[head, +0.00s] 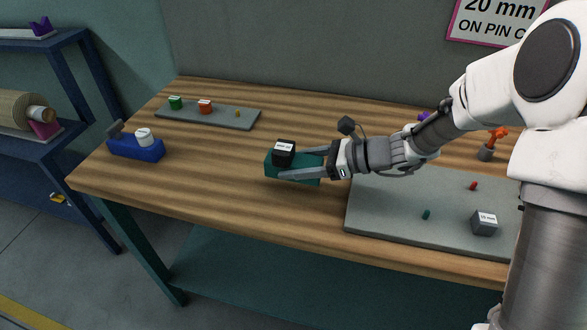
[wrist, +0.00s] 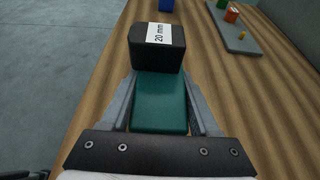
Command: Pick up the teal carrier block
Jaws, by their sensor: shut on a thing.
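The teal carrier block (head: 309,171) is a flat teal piece near the middle of the wooden table. A black block with a white label (head: 284,153) stands on its left end. In the wrist view the label on the black block (wrist: 157,47) reads 20 mm. My gripper (head: 300,163) reaches in from the right, with one finger along each long side of the carrier. In the wrist view the teal carrier (wrist: 160,103) lies between the two fingers, which are shut on it. I cannot tell whether the carrier touches the table.
A grey mat (head: 400,222) at right bears a grey 15 mm block (head: 484,223) and small pegs. A grey board (head: 225,118) with green and orange pieces lies at back left. A blue fixture (head: 136,149) stands at left. The table (head: 215,190) is clear in front of the carrier.

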